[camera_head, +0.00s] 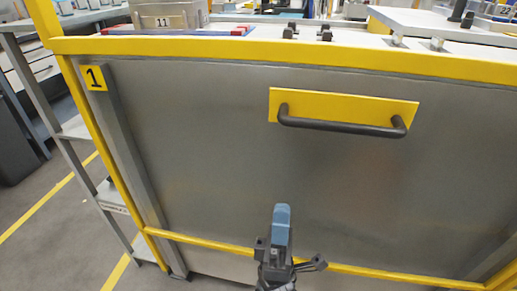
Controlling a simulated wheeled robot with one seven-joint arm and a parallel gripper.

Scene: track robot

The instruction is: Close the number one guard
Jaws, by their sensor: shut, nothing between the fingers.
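The number one guard (200,150) is a large grey panel in a yellow frame, filling most of the head view. A yellow tag with a black 1 (93,78) sits at its upper left. A dark bar handle (340,122) on a yellow plate (345,97) is at its upper right. My gripper (282,212) is at the bottom centre, in front of the panel, below and left of the handle. Its blue-grey fingers are together and hold nothing. It appears apart from the handle.
A yellow rail (300,57) runs along the panel's top edge, with a bench surface behind it. A box marked 11 (164,20) stands there. A grey shelf rack (75,128) is at the left. Floor with yellow lines (50,195) shows at lower left.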

